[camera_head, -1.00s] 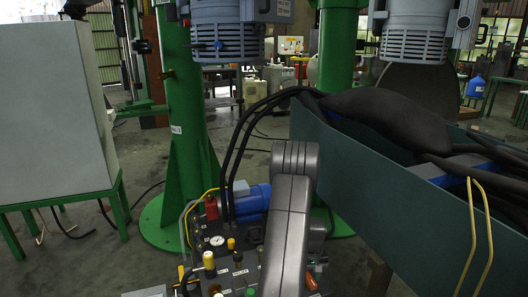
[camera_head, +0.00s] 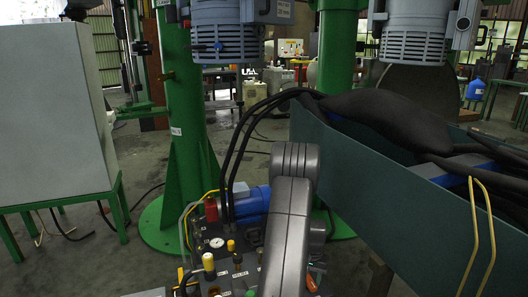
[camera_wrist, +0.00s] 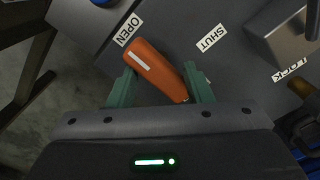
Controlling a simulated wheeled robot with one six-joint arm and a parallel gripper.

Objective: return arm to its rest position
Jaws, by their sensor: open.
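My gripper (camera_wrist: 160,86) shows in the wrist view with its two green fingers apart. An orange handle (camera_wrist: 156,70) with a white stripe lies between and just beyond the fingers. I cannot tell whether a finger touches it. Its broad end is near the OPEN label (camera_wrist: 128,30), and a SHUT label (camera_wrist: 212,38) is to its right. In the head view my grey arm (camera_head: 288,225) reaches down over the control panel (camera_head: 232,262), and my gripper is hidden behind it.
The panel carries a gauge, knobs and a blue motor (camera_head: 252,202). A dark green trough (camera_head: 385,190) with thick black hoses stands close on the right. Green columns (camera_head: 182,140) rise behind. A grey cabinet (camera_head: 50,110) is on the left, with open floor between.

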